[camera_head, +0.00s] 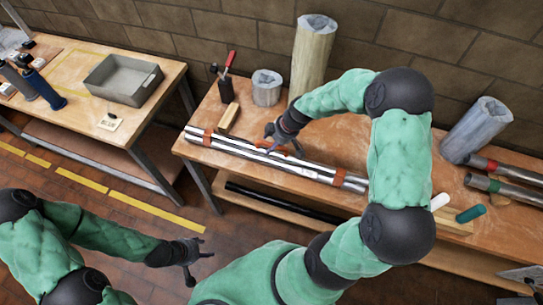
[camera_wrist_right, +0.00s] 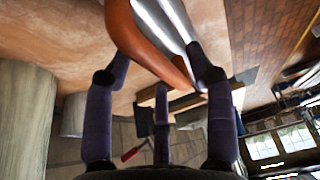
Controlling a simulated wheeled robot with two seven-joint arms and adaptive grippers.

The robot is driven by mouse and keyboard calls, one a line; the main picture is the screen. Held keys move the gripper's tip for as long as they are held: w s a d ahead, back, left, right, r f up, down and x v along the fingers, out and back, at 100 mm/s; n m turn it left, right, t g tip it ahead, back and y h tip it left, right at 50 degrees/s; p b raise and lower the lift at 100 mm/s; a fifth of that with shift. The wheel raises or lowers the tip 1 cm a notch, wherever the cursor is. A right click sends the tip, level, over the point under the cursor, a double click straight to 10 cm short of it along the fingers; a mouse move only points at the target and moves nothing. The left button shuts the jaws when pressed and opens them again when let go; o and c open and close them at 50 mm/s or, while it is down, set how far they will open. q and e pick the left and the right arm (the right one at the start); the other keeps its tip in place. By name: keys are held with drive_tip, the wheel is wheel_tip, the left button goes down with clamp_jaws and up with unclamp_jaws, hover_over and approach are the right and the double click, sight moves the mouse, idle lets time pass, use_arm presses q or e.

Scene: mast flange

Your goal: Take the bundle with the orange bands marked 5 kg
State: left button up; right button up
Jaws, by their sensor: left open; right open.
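A bundle of shiny metal tubes with orange bands (camera_head: 240,153) lies along the front of the right workbench. No weight marking is readable on it. My right gripper (camera_head: 283,147) is open, directly over the left half of the bundle. In the right wrist view its fingers (camera_wrist_right: 160,85) are spread around or just above the tubes (camera_wrist_right: 165,22), close to an orange band (camera_wrist_right: 135,40); I cannot tell whether they touch. My left gripper (camera_head: 197,264) is open and empty, low over the floor at the front, away from the bench.
The workbench (camera_head: 345,140) also holds a wooden block (camera_head: 228,118), a grey pot (camera_head: 267,88), a tall post (camera_head: 312,55), a leaning grey cylinder (camera_head: 477,130) and tubes with red and green bands (camera_head: 505,190). A left table (camera_head: 65,70) bears a grey tray (camera_head: 123,80).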

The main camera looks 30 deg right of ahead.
drive_tip(key=shift+w+a+f, duration=0.1)
drive_tip(key=shift+f, duration=0.35)
clamp_jaws()
drive_tip(key=shift+r, duration=0.15)
